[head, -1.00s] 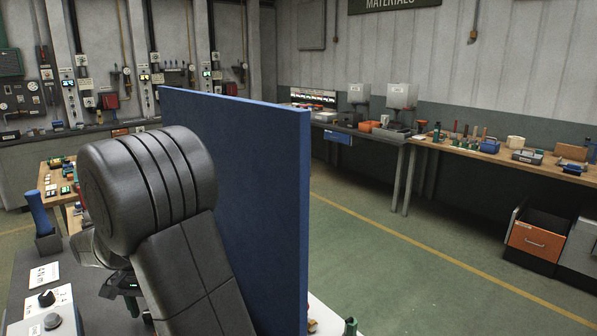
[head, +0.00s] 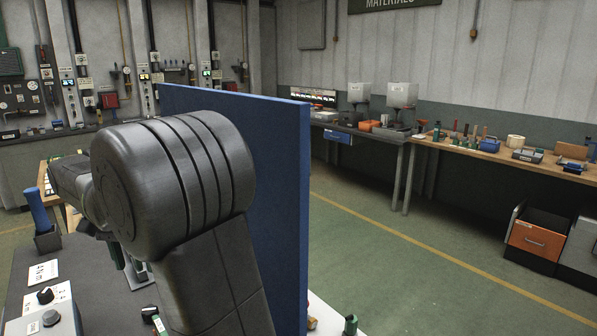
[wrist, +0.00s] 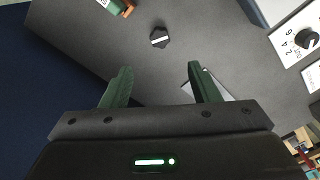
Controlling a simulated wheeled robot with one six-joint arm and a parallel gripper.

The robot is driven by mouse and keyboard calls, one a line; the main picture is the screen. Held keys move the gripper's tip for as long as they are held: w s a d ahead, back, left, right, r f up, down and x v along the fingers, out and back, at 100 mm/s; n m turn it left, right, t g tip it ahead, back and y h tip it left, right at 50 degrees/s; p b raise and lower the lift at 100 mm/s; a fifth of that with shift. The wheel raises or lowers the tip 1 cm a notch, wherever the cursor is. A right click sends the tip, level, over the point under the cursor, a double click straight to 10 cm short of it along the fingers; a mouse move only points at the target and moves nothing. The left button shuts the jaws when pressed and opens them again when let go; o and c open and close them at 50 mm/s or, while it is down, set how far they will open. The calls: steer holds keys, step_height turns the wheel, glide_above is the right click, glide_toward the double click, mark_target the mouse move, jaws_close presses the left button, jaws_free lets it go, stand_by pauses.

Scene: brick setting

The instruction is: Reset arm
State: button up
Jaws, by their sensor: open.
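My gripper (wrist: 160,70) shows in the wrist view with its two green fingers spread apart and nothing between them. It hangs above a dark grey table top (wrist: 205,40). A small black hexagonal piece (wrist: 160,37) with a white mark lies on that surface, beyond the fingertips. In the head view my arm's big dark elbow fills the middle. Only a green finger of my gripper (head: 117,255) shows at the elbow's lower left; the rest is hidden behind the arm.
A tall blue panel (head: 280,190) stands close to the right of my arm. A dial box (head: 50,312), a white card (head: 43,272) and a blue-handled tool (head: 38,210) in a holder occupy the table's left. Green floor (head: 400,270) is open beyond the panel.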

mark_target(149, 310)
step_height(149, 310, down, 13)
steer(key=shift+f+p, duration=0.1)
steer(key=shift+p, duration=0.4)
steer(key=shift+n, duration=0.5)
steer(key=n, duration=0.4)
steer(key=shift+d+n, duration=0.1)
steer(key=shift+n, duration=0.3)
steer(key=n, duration=0.4)
steer(key=shift+n+b, duration=0.3)
steer(key=shift+b, duration=0.05)
steer(key=n, duration=0.5)
steer(key=shift+w+b, duration=0.1)
steer(key=shift+b, duration=0.2)
steer(key=shift+n, duration=2.5)
steer(key=shift+r, duration=0.2)
